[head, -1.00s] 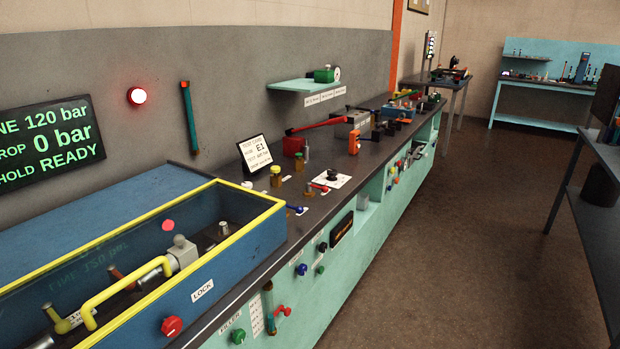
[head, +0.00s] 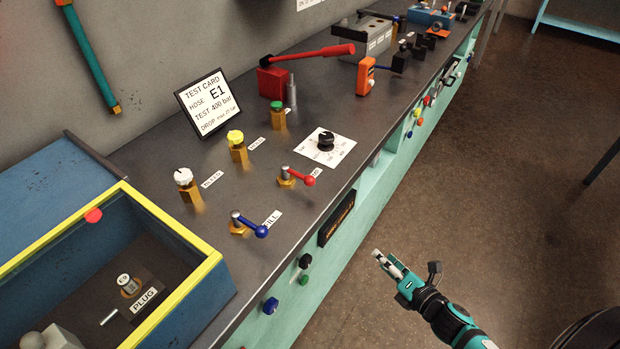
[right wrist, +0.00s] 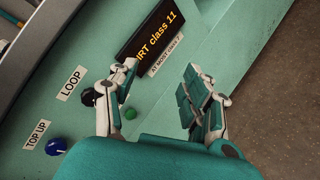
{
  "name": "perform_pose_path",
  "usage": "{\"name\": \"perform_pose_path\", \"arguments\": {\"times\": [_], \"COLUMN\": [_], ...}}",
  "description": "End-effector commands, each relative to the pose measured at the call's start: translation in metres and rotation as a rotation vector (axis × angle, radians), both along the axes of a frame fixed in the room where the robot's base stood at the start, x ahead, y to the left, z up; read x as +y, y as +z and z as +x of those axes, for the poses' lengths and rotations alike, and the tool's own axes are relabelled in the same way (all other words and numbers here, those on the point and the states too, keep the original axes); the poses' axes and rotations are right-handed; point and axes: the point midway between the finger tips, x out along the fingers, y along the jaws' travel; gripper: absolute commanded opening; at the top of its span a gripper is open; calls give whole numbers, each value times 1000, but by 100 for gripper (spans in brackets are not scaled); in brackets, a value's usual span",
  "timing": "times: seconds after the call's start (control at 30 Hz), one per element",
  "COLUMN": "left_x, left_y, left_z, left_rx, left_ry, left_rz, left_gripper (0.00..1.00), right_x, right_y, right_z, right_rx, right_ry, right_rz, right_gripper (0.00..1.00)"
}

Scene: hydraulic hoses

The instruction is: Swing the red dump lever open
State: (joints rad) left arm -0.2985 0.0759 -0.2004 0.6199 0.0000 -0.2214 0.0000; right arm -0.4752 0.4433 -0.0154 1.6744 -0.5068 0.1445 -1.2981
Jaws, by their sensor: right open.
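The red dump lever (head: 302,177) is a short handle with a red ball end on a brass valve at the front of the dark bench top. Its label beside it is partly covered by the handle. My right gripper (head: 380,257) is in front of the bench, to the right of and below the lever, apart from it. In the right wrist view my right gripper (right wrist: 155,95) is open and empty, with the teal bench front behind it. The lever is not seen in the right wrist view. My left gripper is not in view.
A blue-handled fill valve (head: 250,226) stands left of the red lever. A black dial (head: 325,142) on a white plate is behind it. Brass fittings with white, yellow and green caps stand further back. A yellow-rimmed blue box (head: 190,240) is at left.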

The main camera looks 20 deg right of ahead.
Motion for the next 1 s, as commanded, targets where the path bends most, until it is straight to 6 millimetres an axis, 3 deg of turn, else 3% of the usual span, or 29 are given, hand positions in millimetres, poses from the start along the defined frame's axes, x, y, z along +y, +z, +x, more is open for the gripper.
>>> {"name": "perform_pose_path", "arguments": {"times": [0.03,0.1,0.2,0.3,0.57,1.0], "left_x": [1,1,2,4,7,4], "left_y": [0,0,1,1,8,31], "left_z": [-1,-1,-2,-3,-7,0], "left_rx": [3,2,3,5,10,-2], "left_ry": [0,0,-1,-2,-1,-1], "left_rz": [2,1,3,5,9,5], "left_gripper": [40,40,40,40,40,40], "right_x": [12,30,50,63,77,117], "right_y": [43,91,139,165,178,178], "right_z": [7,11,10,7,27,107], "right_rx": [-111,-247,-395,-483,-522,-519], "right_ry": [103,212,314,368,384,381], "right_rz": [-138,-310,-491,-595,-638,-635], "right_gripper": [49,49,49,49,49,49]}}
